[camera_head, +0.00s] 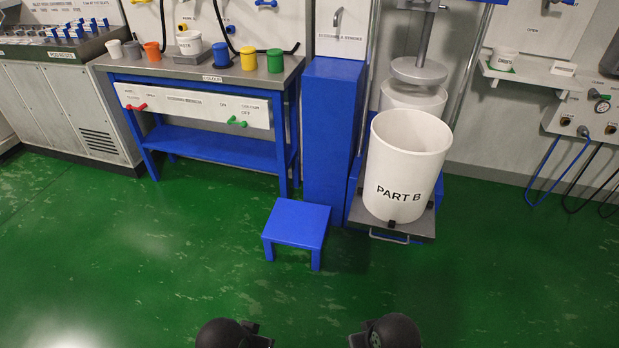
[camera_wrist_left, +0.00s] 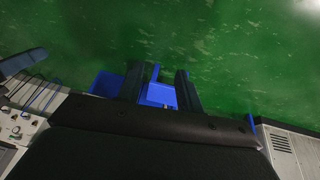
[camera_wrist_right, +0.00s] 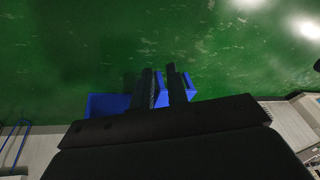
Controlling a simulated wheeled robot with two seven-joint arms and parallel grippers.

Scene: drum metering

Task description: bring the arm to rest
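My left gripper (camera_wrist_left: 157,72) shows in the left wrist view with its two dark fingers well apart. Nothing is held between them; the blue step stool (camera_wrist_left: 161,95) shows through the gap, on the floor beyond. My right gripper (camera_wrist_right: 159,72) shows in the right wrist view with its fingers a narrower distance apart. It is empty, and blue surfaces show beyond and between the fingers. In the head view only dark rounded parts of my two arms show at the bottom edge, one left and one right of centre. No fingers can be made out there.
A white PART B drum (camera_head: 407,165) stands on a grey platform below a round plate (camera_head: 418,71). The blue step stool (camera_head: 297,226) stands in front of a blue cabinet. A bench (camera_head: 206,73) holds coloured cups. The green floor (camera_head: 160,255) is clear at left and right.

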